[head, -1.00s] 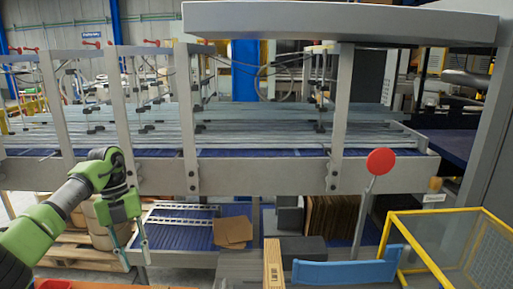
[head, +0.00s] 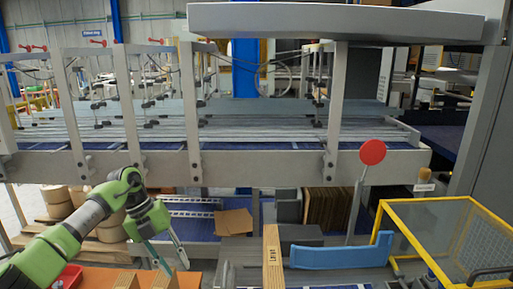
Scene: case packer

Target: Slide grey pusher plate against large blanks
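The large blanks (head: 327,210) are brown cardboard sheets standing upright in a stack under the machine's long beam. A grey block (head: 289,208), which looks like the pusher plate, stands at their left side; I cannot tell whether it touches them. My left gripper (head: 175,268) is in the lower left, pointing down with its two fingers apart and nothing between them. It is in front of and well to the left of the grey block and the blanks. My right gripper is not in view.
A loose brown cardboard piece (head: 234,222) lies left of the grey block. A wooden post (head: 272,258), a blue bar (head: 340,252), a red disc on a stalk (head: 372,152) and a yellow-framed guard (head: 383,220) stand in front. An orange surface (head: 200,279) lies below my gripper.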

